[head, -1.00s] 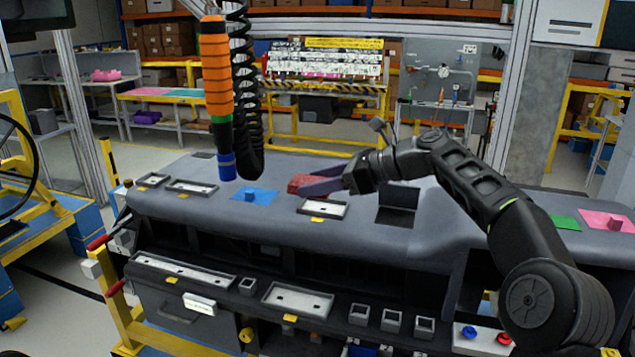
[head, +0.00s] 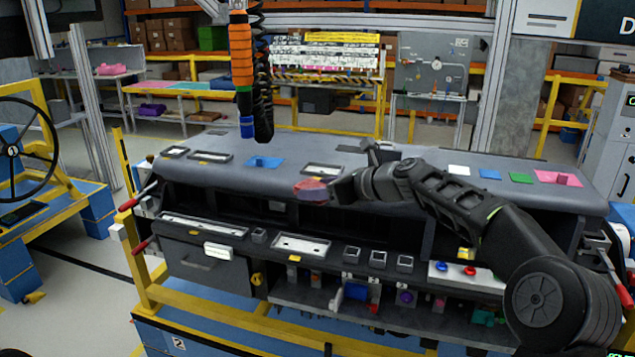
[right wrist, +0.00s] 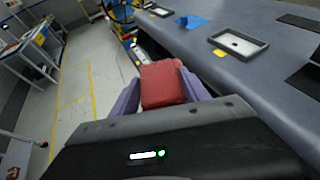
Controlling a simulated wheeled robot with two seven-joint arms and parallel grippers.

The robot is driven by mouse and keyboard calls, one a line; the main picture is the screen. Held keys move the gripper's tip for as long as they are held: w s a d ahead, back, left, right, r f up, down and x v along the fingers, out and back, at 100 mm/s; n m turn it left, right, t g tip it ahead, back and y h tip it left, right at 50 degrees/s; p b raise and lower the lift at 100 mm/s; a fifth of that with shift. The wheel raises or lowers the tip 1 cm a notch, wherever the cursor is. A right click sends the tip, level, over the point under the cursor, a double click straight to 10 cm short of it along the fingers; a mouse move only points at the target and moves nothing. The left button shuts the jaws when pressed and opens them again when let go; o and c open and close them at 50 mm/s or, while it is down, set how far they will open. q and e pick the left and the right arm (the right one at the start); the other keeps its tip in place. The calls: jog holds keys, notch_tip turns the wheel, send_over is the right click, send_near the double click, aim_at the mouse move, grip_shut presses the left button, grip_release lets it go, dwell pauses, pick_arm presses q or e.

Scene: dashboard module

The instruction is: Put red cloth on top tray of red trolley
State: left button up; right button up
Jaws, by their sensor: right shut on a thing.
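The red cloth (head: 309,188), a small folded block, is gripped between the purple fingers of my right gripper (head: 320,189). In the right wrist view the cloth (right wrist: 162,84) sits between both fingers, with floor behind it and the dashboard's edge to its right. In the head view it appears in front of the dashboard module's front upper edge; the exact gap cannot be told. No red trolley can be made out in these frames. My left gripper is not in view.
The dashboard module (head: 240,180) fills the middle, with a blue piece (head: 263,162) and a pink piece (head: 558,178) on top. An orange hanging tool (head: 241,62) hangs behind it. A yellow frame (head: 210,322) runs along its front. Open floor (head: 75,240) lies at left.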

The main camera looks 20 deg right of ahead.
notch_tip(320, 180, down, 13)
jog(key=s+d+m+t+h, duration=0.1)
jog(key=s+m+t+h, duration=0.1)
jog(key=m+h, duration=0.35)
jog(key=s+a+f+m+h, duration=0.1)
jog(key=s+a+f+h, duration=0.1)
jog(key=s+f, duration=0.6)
jog(key=s, duration=0.4)
jog(key=shift+s+f+t+b, duration=0.15)
jog(key=shift+f+t+b, duration=0.15)
jog(key=shift+f+b, duration=0.1)
jog(key=shift+m, duration=0.25)
